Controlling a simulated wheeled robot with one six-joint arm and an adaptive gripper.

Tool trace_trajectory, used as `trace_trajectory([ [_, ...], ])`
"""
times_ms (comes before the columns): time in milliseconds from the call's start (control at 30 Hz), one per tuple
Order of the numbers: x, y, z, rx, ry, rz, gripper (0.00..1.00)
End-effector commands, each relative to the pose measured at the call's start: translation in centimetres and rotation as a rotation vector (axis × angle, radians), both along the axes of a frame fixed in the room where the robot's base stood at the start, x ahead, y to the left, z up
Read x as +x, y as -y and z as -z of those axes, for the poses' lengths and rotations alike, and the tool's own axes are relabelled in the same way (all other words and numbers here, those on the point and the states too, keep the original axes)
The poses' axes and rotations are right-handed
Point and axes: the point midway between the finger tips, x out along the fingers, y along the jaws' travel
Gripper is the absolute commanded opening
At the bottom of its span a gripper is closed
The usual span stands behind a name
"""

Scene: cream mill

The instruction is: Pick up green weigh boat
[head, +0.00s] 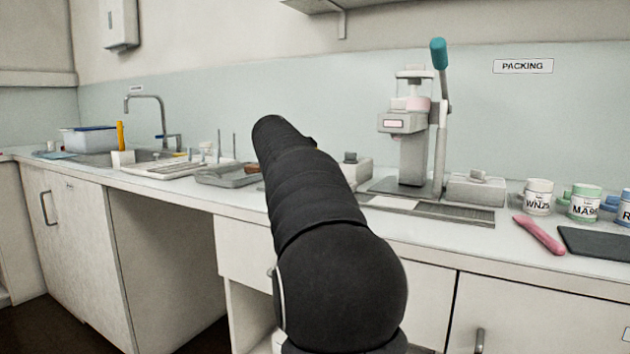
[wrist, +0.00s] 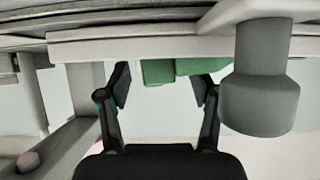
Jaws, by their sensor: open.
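In the wrist view, my gripper (wrist: 162,82) is open, with a dark finger on each side and nothing held between them. A green object (wrist: 158,72) shows beyond the fingertips, partly cut off by a pale horizontal edge. It may be the green weigh boat, but its full shape is hidden and I cannot tell for sure. Its distance from the fingers is also unclear. In the head view, my black arm reaches over the counter and hides my gripper. I see no clear green weigh boat there.
A grey cylindrical part (wrist: 262,95) hangs close to the right finger. On the counter (head: 470,232) stand a press with a teal-handled lever (head: 438,110), a grey tray (head: 222,180), a pink tool (head: 538,234) and labelled jars (head: 538,196). A sink tap (head: 155,100) is at left.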

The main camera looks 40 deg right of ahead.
Motion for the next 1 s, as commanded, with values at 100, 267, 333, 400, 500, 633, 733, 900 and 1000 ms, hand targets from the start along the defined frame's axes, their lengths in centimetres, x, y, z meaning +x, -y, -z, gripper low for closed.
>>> trace_trajectory([
  [100,0.18,0.41,0.19,0.000,0.002,-0.001,0.65],
  [267,0.17,0.37,0.19,0.000,0.002,-0.001,0.63],
  [333,0.17,0.36,0.19,0.000,0.002,-0.001,0.45],
  [400,0.17,0.36,0.19,0.000,0.002,-0.001,0.28],
  [500,0.16,0.36,0.18,0.000,0.002,0.000,0.14],
  [633,0.16,0.36,0.17,0.000,0.002,0.000,0.14],
  [733,0.16,0.35,0.17,0.000,0.002,0.000,0.10],
  [900,0.16,0.36,-0.01,0.000,0.002,0.000,0.10],
  [1000,0.17,0.37,-0.47,0.000,0.002,0.000,0.10],
])
